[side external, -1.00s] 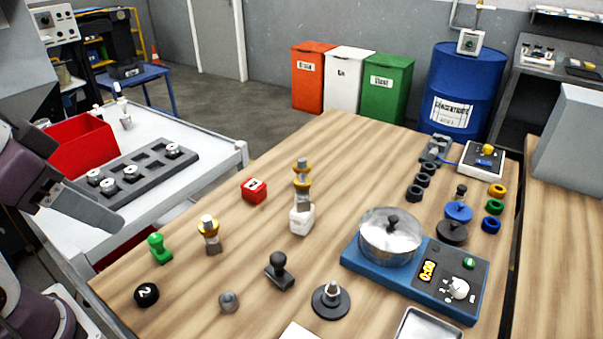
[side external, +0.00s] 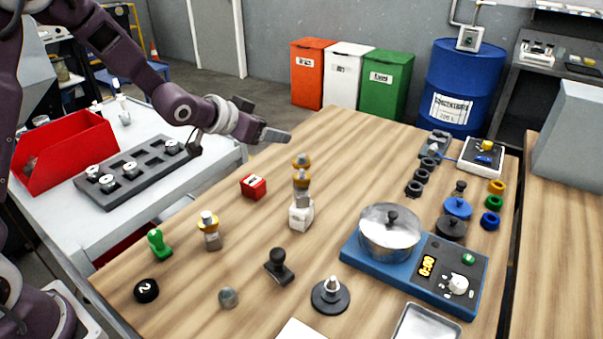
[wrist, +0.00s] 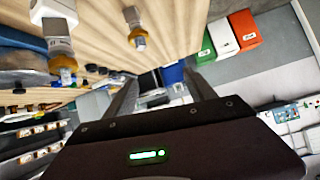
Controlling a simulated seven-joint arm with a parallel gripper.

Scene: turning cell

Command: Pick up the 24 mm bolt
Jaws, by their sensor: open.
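One stands at the left (side external: 209,225). The wrist view shows a ringed piece (wrist: 138,36) and another (wrist: 60,44) on a white block. My gripper (side external: 276,135) is open and empty, raised over the table's back left edge, apart from these pieces; its two fingers (wrist: 162,92) are spread in the wrist view.
A red block (side external: 253,187), green stamp-like piece (side external: 159,243), black knob piece (side external: 279,266) and black disc (side external: 146,291) stand around. A blue hotplate with a glass-lidded pot (side external: 390,236) takes the right. A cart with a red bin (side external: 75,150) is left. The table's back centre is clear.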

